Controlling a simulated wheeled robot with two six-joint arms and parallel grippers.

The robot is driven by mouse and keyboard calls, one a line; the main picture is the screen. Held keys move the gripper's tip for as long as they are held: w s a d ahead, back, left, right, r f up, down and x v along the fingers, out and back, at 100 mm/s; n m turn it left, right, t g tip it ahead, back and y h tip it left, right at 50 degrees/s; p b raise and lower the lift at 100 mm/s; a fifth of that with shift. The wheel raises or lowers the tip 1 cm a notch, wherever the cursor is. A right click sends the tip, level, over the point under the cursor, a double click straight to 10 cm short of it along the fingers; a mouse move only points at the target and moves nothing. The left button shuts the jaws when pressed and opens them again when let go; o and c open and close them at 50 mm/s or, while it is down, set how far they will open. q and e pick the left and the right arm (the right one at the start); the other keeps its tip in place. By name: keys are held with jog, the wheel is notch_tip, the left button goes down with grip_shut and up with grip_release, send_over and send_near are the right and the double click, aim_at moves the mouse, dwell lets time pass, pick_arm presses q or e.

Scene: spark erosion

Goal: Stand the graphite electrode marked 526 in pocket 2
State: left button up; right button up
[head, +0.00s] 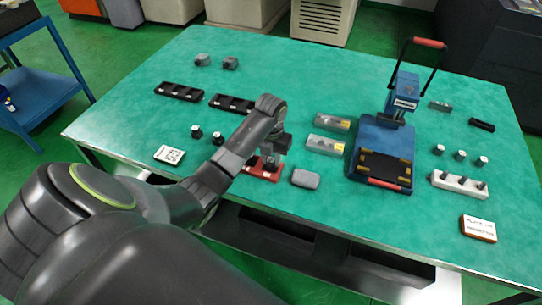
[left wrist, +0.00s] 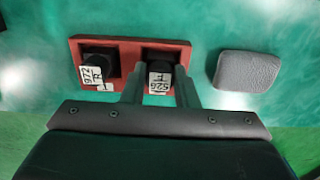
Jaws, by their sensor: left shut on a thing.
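The graphite electrode marked 526 (left wrist: 160,76) is dark with a white label, in the right-hand pocket of the red two-pocket holder (left wrist: 125,44). My left gripper (left wrist: 161,84) has a finger on each side of it and is shut on it. An electrode marked 972 (left wrist: 98,64) stands in the left-hand pocket, a small white tag beside it. In the head view the red holder (head: 252,170) lies near the table's front edge, under my left gripper (head: 270,158). I cannot tell whether the 526 electrode touches the pocket floor. My right gripper is not in view.
A grey rounded pad (left wrist: 246,71) lies close right of the holder. Black trays (head: 180,91) lie at the back left. A blue press-like device (head: 380,150) and a white rack with dark pieces (head: 459,184) stand to the right.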

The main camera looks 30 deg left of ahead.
pick_arm(q)
jog(key=shift+f, duration=0.2)
dwell(0.4)
jog(key=o, duration=1.1)
jog(key=shift+c, duration=0.2)
notch_tip(320, 180, up, 5)
jog(key=shift+w+r, duration=0.1)
notch_tip(320, 180, up, 2)
jog(key=shift+r+p, duration=0.1)
jog(key=shift+p, duration=0.4)
notch_tip(320, 180, up, 10)
jog(key=p, duration=1)
